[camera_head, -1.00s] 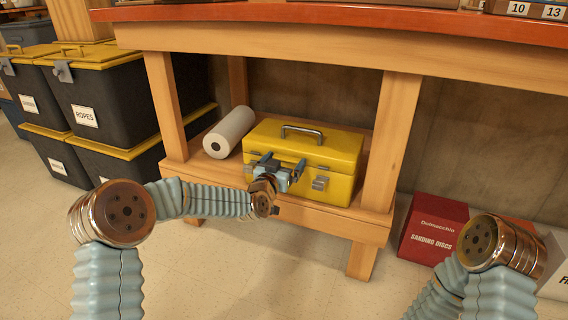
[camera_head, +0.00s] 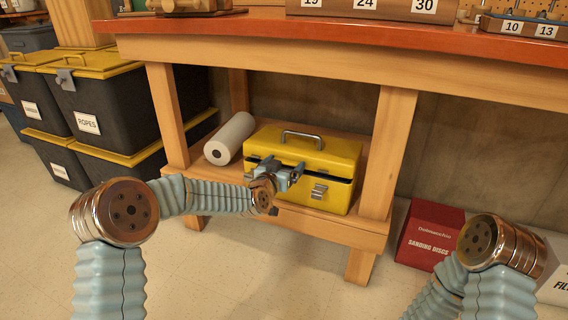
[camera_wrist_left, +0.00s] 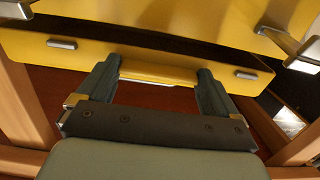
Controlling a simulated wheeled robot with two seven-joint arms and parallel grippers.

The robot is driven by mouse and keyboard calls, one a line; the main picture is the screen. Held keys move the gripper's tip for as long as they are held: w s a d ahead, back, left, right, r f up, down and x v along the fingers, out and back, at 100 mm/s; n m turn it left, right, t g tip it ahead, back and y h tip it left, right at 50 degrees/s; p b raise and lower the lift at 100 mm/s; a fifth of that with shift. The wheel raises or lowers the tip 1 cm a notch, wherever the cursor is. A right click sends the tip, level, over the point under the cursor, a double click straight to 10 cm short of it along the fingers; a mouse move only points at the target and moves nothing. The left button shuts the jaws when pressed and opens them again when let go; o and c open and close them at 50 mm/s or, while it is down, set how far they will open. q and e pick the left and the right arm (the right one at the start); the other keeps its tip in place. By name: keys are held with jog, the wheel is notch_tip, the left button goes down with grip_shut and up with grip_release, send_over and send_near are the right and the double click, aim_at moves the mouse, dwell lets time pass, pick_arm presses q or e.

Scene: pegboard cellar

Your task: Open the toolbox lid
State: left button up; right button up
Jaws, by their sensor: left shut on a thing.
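The yellow toolbox (camera_head: 300,190) stands on the low shelf under the bench, with a metal handle (camera_head: 303,136) on top of its lid (camera_head: 335,155). The lid is slightly raised, with a dark gap between it and the body at the front right. A silver latch (camera_head: 319,191) shows on the front right. My left gripper (camera_head: 283,166) is at the middle of the toolbox's front. In the left wrist view, its fingers (camera_wrist_left: 157,78) are shut on a yellow strip, seemingly the lid's front lip. My right gripper is out of view; only part of the right arm shows.
A white roll (camera_head: 230,138) lies left of the toolbox on the shelf (camera_head: 300,221). Wooden bench legs (camera_head: 387,150) stand on both sides, and the bench top (camera_head: 340,40) hangs above. A red box (camera_head: 430,236) is on the floor at right. Black bins (camera_head: 115,100) are stacked at left.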

pick_arm(q)
jog(key=r+g+p, duration=0.1)
jog(key=r+p, duration=0.1)
jog(key=p, duration=0.1)
jog(key=w+r+g+p, duration=0.1)
jog(key=r+p, duration=0.1)
jog(key=p, duration=0.1)
jog(key=r+y+p, duration=0.1)
jog(key=r+p, duration=0.2)
jog(key=p, duration=0.1)
jog(key=shift+w+d+r+g, duration=0.1)
jog(key=shift+w+d+g, duration=0.3)
jog(key=r, duration=0.1)
jog(key=w+p, duration=0.1)
jog(key=w+r+p, duration=0.1)
jog(key=shift+d+r, duration=0.25)
jog(key=shift+r, duration=0.1)
jog(key=shift+w+d+r+p, duration=0.1)
jog(key=shift+w+r+p, duration=0.3)
jog(key=shift+w+r, duration=0.1)
